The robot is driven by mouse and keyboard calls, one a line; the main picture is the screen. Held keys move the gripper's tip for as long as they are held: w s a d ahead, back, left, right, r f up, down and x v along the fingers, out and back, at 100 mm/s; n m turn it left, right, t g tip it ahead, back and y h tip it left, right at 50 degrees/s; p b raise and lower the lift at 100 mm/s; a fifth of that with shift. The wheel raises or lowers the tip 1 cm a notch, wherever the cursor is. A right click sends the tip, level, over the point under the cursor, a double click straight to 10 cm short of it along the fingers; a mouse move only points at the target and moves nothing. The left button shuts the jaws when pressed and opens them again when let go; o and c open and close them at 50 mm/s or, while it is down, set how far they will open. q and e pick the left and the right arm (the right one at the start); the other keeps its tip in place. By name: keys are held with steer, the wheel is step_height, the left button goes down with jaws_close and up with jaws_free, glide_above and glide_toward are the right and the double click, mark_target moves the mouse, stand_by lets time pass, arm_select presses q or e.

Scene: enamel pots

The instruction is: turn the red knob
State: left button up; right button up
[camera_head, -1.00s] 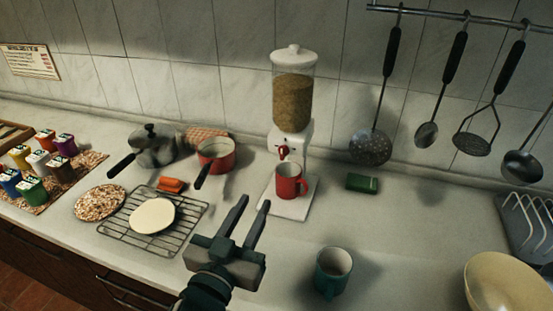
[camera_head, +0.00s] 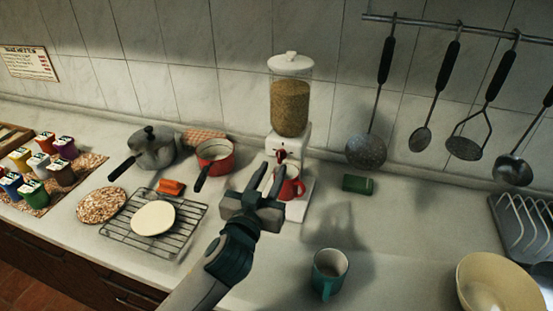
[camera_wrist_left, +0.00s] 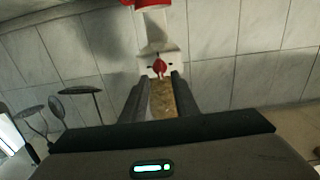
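The red knob (camera_head: 281,156) is on the front of the white dispenser (camera_head: 290,105), which has a clear hopper of grain-like contents. In the left wrist view the knob (camera_wrist_left: 159,67) shows between the two fingertips, ahead of them and seemingly apart. My left gripper (camera_head: 271,171) is open and empty, in front of the dispenser and a little left of and below the knob in the head view. It also shows in the left wrist view (camera_wrist_left: 158,82). A red mug (camera_head: 291,187) stands on the dispenser's base, partly hidden by the gripper. My right gripper is not in view.
A red pot (camera_head: 214,156) and a grey pot (camera_head: 153,148) stand left of the dispenser. A wire rack (camera_head: 178,233) holds a pale disc. A green block (camera_head: 357,184) and a teal mug (camera_head: 329,272) are on the right. Utensils hang from a rail (camera_head: 450,27).

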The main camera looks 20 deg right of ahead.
mark_target(279, 158)
arm_select(q)
steer(key=shift+p+x, duration=0.35)
steer(key=shift+x, duration=1.75)
steer(key=shift+c, duration=0.3)
jaws_close()
